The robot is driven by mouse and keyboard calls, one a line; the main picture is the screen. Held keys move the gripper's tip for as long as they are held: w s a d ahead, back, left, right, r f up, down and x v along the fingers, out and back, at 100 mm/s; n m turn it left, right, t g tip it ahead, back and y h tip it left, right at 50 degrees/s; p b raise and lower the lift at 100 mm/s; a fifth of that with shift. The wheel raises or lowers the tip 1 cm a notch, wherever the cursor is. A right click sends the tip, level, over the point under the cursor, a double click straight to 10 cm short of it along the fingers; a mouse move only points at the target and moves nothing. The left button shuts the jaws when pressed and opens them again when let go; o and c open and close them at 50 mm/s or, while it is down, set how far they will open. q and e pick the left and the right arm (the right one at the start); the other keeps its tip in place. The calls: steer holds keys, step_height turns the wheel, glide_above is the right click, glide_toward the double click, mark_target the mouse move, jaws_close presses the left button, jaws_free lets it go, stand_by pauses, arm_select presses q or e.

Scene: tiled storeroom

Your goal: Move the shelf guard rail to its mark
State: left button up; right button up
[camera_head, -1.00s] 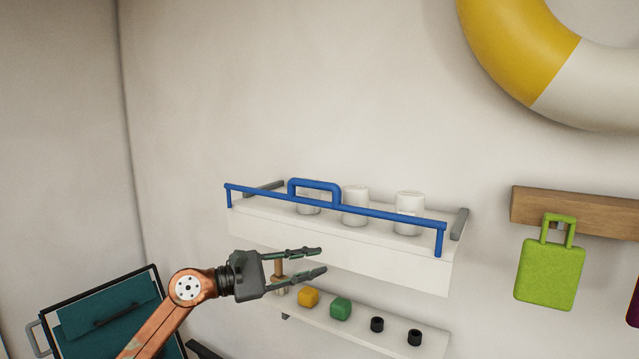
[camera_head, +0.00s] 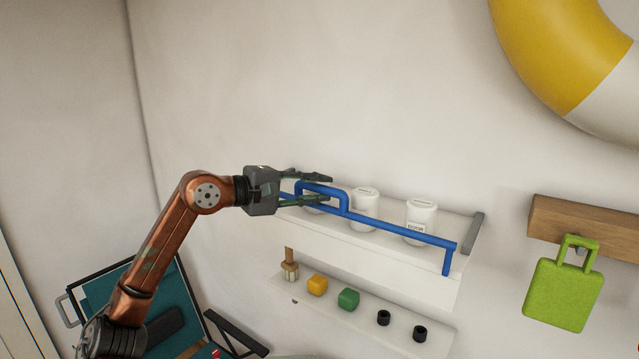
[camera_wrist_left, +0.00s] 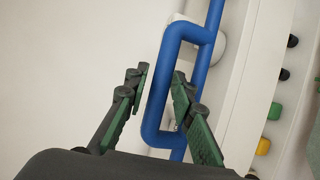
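The blue shelf guard rail (camera_head: 400,231) runs along the front of the white upper shelf (camera_head: 395,262), with a raised loop handle (camera_head: 346,200) near its left part. Its right post stands at the shelf's front corner; its left end is hidden behind my left gripper. My left gripper (camera_head: 329,189) is at the handle with its fingers apart. In the left wrist view the open fingers (camera_wrist_left: 160,72) lie on either side of the handle's outer bar (camera_wrist_left: 158,98), with gaps visible. I cannot make out a mark. My right gripper is not in view.
White jars (camera_head: 421,220) stand on the shelf behind the rail. A lower shelf holds a brush (camera_head: 290,267), a yellow block (camera_head: 317,285), a green block (camera_head: 348,299) and two black pieces. A green bag (camera_head: 563,293) hangs from a wooden board at right.

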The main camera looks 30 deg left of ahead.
arm_select(q)
steer(key=shift+w+f, duration=0.15)
steer(key=shift+w, duration=0.1)
jaws_close()
stand_by(0.5)
